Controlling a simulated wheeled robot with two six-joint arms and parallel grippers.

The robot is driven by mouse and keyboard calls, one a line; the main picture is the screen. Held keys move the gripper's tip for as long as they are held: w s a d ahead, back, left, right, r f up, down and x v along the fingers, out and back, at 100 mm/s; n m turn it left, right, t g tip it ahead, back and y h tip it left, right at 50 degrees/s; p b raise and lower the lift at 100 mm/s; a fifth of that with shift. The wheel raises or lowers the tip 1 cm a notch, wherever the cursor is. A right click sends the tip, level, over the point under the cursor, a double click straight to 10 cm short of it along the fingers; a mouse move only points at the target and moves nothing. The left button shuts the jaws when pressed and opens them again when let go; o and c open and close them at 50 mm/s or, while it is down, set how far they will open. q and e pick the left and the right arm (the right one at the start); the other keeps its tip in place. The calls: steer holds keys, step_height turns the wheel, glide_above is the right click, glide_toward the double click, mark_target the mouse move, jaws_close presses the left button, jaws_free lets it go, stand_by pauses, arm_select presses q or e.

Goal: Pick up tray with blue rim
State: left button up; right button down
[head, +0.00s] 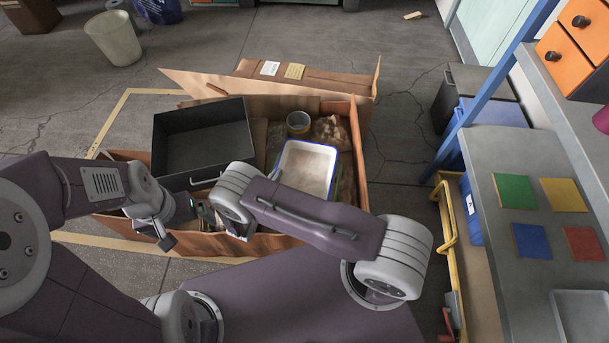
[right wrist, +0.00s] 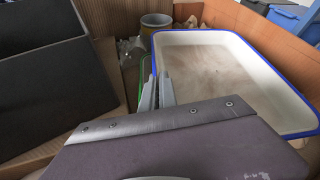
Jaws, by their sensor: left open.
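The tray with the blue rim (head: 308,165) is a white, shallow rectangular tray lying in the right part of a cardboard box. In the right wrist view its pale inside and blue rim (right wrist: 235,34) fill the upper right. My right gripper (right wrist: 158,88) has its two fingers close together at the tray's near left rim. I cannot tell whether they grip it. In the head view my right arm hides that gripper and the tray's near end. My left gripper (head: 180,222) is open, over the box's near left edge, well apart from the tray.
The cardboard box (head: 358,150) also holds a dark grey bin (head: 198,140) on the left, a metal can (head: 298,124) and brown crumpled material (head: 331,133). A green edge (right wrist: 143,66) shows beside the tray. A grey bench (head: 480,170) stands at right.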

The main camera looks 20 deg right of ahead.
stand_by(0.9)
steer(key=shift+r+p, duration=0.35)
steer(key=r+p, duration=0.2)
steer(key=r, duration=0.1)
steer(key=r+p, duration=0.1)
steer(key=shift+s+d+r, duration=0.25)
steer(key=shift+s+d, duration=0.05)
steer(key=shift+d, duration=0.1)
steer(key=s+d+r+p, duration=0.5)
steer(key=s+d, duration=0.1)
steer(key=d, duration=0.2)
steer(key=shift+s+d+r, duration=0.15)
steer(key=shift+d+r, duration=0.2)
